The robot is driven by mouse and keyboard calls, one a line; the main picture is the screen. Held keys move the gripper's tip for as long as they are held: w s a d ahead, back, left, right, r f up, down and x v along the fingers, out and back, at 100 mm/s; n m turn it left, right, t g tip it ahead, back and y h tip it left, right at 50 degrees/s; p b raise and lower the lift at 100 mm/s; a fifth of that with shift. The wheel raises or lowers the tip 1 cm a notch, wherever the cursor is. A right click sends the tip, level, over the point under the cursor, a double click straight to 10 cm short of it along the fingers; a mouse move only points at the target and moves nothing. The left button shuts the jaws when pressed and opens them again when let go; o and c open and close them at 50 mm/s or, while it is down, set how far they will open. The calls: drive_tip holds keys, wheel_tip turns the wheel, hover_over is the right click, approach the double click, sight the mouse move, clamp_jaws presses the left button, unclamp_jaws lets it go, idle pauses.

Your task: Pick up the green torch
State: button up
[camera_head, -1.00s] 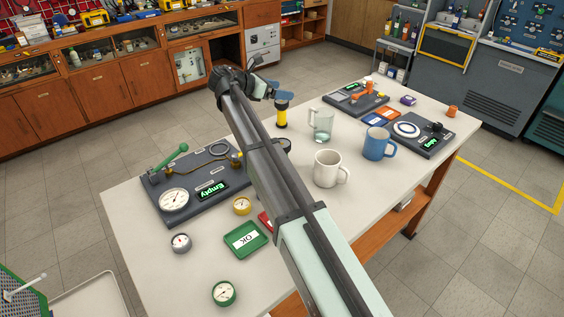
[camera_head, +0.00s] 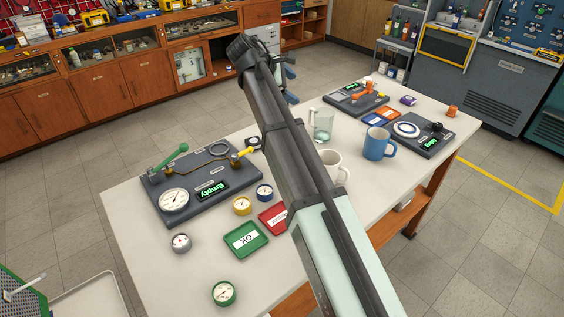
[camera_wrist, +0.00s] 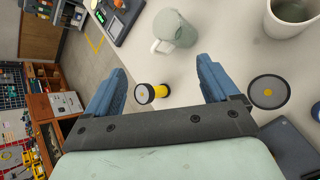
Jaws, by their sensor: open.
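No torch with a clearly green body shows in these views. In the wrist view a yellow and black torch (camera_wrist: 151,93) appears between my fingers, apart from both. A round dark-rimmed face with a grey disc and yellow centre (camera_wrist: 268,92) sits right of my right finger. It may be another torch seen end-on; its body is hidden and its colour unclear. My gripper (camera_wrist: 162,65) is open and empty, its blue fingers spread above the table. In the head view my arm hides most of the gripper and the yellow torch; a blue finger (camera_head: 290,72) shows.
A clear greenish mug (camera_wrist: 178,28) and a white mug (camera_wrist: 293,14) stand close by. A blue mug (camera_head: 379,143) stands farther right. The gauge panel (camera_head: 205,185), green tray (camera_head: 246,239) and red tray (camera_head: 272,218) lie left of my arm. The white table (camera_head: 170,270) has clear front space.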

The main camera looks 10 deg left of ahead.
drive_tip(key=s+d+r+m+g+y, duration=0.1)
drive_tip(key=s+m+g+y, duration=0.1)
drive_tip(key=s+m+y, duration=0.95)
drive_tip(key=f+h, duration=0.1)
drive_tip(key=f, duration=0.3)
drive_tip(key=f+m, duration=0.1)
drive_tip(key=f, duration=0.3)
drive_tip(key=a+f+m+h, duration=0.1)
drive_tip(key=f, duration=0.3)
drive_tip(key=shift+f+h, duration=0.3)
drive_tip(key=shift+h, duration=0.05)
drive_tip(key=shift+a+x, duration=0.2)
drive_tip(key=shift+x, duration=1.15)
drive_tip(key=shift+a+x, duration=0.2)
drive_tip(key=shift+x, duration=1.1)
drive_tip(key=shift+s, duration=0.1)
drive_tip(key=shift+r, duration=0.1)
drive_tip(key=shift+c, duration=0.3)
drive_tip(key=c, duration=1.2)
